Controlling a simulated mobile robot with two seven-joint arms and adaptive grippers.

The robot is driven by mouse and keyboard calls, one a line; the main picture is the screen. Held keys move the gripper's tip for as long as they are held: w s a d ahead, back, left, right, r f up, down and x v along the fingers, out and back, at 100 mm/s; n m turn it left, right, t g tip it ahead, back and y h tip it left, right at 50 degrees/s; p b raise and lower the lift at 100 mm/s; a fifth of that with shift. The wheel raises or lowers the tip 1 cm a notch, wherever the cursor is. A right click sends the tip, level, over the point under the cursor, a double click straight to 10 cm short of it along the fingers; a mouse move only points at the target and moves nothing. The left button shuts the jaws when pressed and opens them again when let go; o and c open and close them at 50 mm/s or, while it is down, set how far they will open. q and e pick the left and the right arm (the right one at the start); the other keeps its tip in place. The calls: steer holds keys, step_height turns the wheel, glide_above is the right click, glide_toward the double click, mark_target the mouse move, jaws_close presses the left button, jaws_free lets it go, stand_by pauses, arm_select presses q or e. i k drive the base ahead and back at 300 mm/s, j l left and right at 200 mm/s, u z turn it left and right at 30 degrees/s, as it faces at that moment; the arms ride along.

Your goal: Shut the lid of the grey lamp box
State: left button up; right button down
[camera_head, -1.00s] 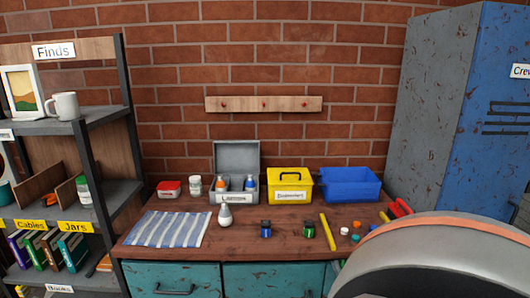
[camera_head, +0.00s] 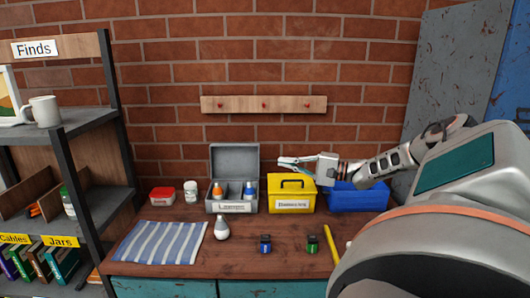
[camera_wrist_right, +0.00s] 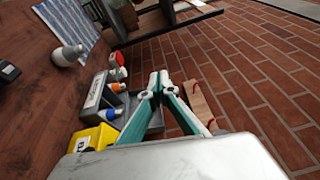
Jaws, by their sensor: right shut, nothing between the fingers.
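The grey lamp box (camera_head: 232,206) stands on the bench with its lid (camera_head: 235,163) raised upright at the back. Two lamps, one orange-based (camera_head: 217,190) and one blue-based (camera_head: 249,190), stand inside it. My right gripper (camera_head: 284,163) is above the yellow box, just right of the raised lid, with its fingers pointing left. In the right wrist view its fingertips (camera_wrist_right: 160,78) are together with nothing between them, and the grey box (camera_wrist_right: 94,92) lies to their left. My left gripper is in neither view.
The yellow box (camera_head: 292,205) stands close beside the lamp box, with a blue bin (camera_head: 358,199) further right. A loose lamp (camera_head: 222,228) and a striped cloth (camera_head: 165,242) lie in front. A red-lidded tub (camera_head: 163,196) and white jar (camera_head: 191,191) stand left.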

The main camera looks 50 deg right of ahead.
mark_target(229, 161)
steer(key=i+l, duration=0.15)
steer(key=l, duration=0.2)
steer(key=i+l, duration=0.2)
steer(key=l, duration=0.15)
steer(key=i+l, duration=0.15)
steer(key=l, duration=0.2)
steer(key=i+l, duration=0.15)
steer(key=l, duration=0.2)
